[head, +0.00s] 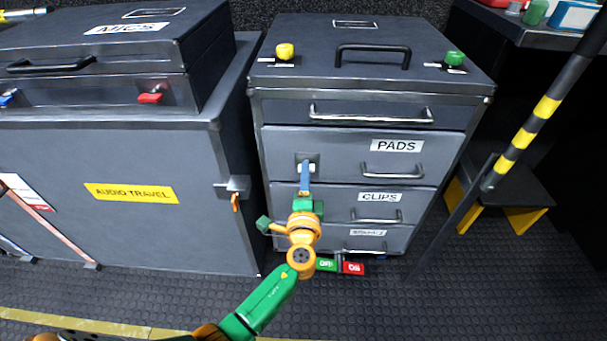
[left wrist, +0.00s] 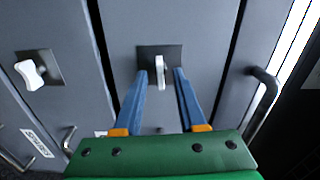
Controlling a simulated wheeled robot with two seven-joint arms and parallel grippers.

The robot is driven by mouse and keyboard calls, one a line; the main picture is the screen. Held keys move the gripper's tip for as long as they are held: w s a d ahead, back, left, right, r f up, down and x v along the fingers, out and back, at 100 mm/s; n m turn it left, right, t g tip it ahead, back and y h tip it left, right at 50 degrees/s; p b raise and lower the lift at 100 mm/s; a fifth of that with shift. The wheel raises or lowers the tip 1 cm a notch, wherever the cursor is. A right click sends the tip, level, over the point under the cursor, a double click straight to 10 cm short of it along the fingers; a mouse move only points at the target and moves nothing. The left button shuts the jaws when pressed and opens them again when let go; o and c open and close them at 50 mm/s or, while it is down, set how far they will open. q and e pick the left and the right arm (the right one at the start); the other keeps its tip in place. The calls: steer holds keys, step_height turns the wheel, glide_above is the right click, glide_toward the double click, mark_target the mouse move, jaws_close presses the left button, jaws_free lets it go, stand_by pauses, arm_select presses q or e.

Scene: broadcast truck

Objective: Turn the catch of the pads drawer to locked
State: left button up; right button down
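The pads drawer (head: 345,150) is shut, in the grey cabinet below a narrow top drawer. Its catch is a small white lever (left wrist: 160,72) on a dark square plate (left wrist: 158,60). In the left wrist view the lever runs roughly along the drawer's length, like the handle. My left gripper (left wrist: 163,74) is open, with one blue finger on each side of the lever and small gaps showing. In the head view the left gripper (head: 305,165) reaches up to the plate and partly covers the catch. No lock marking is readable. My right gripper is out of view.
The pads handle (head: 393,172) is right of the catch. Another white catch (left wrist: 30,73) sits on the neighbouring drawer. An orange latch (head: 235,202) juts from the case at left. A striped pole (head: 520,140) stands at right.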

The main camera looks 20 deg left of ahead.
arm_select(q)
steer(key=shift+w+a, duration=0.15)
steer(key=shift+w, duration=0.5)
jaws_close()
steer(key=shift+m, duration=0.6)
jaws_free()
steer(key=shift+s, duration=0.15)
steer(key=v, duration=0.7)
steer(key=shift+p, duration=0.35)
